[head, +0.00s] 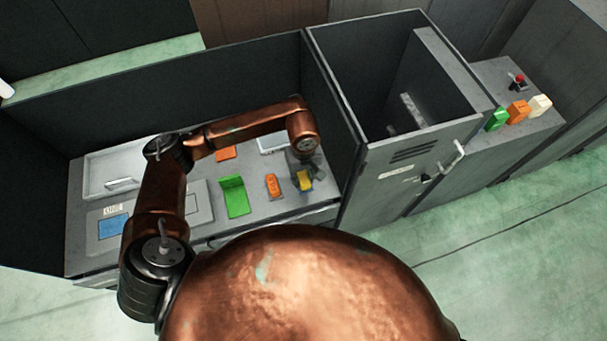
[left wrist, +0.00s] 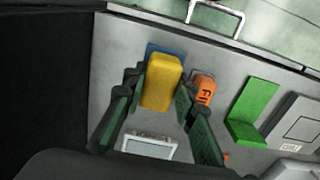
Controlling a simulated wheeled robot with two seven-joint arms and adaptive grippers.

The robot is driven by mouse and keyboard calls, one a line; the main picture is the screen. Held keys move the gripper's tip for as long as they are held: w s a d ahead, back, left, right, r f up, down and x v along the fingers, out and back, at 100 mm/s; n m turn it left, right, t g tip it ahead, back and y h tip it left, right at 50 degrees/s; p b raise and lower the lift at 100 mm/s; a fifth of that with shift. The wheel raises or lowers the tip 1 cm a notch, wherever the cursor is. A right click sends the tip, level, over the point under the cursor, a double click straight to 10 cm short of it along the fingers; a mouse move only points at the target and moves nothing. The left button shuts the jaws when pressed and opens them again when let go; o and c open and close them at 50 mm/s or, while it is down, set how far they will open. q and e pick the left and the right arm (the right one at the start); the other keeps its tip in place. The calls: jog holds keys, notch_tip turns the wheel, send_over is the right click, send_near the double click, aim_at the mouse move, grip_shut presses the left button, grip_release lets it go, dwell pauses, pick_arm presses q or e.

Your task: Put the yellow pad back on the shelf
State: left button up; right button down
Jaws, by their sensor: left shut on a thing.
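The yellow pad (head: 304,181) is a small block at the right end of the grey worktop. In the left wrist view the yellow pad (left wrist: 162,82) sits between the two dark green fingers of my left gripper (left wrist: 158,100), which is shut on it. In the head view my left gripper (head: 308,170) reaches down over the pad from my copper arm. A blue flat piece (left wrist: 157,50) shows beside and behind the pad; whether they touch I cannot tell. My right gripper is not in view. I cannot tell which surface is the shelf.
An orange block (head: 273,186) and a green L-shaped holder (head: 235,197) stand left of the pad. A tall open-topped grey cabinet (head: 333,110) walls off the right side. Beyond it, green (head: 497,120), orange (head: 518,112) and cream (head: 540,105) blocks stand on another counter.

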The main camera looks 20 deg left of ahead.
pick_arm(q)
jog(key=w+f, duration=0.2)
jog(key=f, duration=0.1)
jog(key=w+a+f, duration=0.1)
jog(key=w+f, duration=0.2)
jog(key=shift+w+a, duration=0.2)
jog(key=shift+w, duration=0.05)
notch_tip(320, 180, down, 3)
jog(key=shift+w+p, duration=0.1)
jog(key=shift+p, duration=0.45)
jog(key=shift+f, duration=0.2)
jog(key=shift+f, duration=0.15)
jog(key=o, duration=1.1)
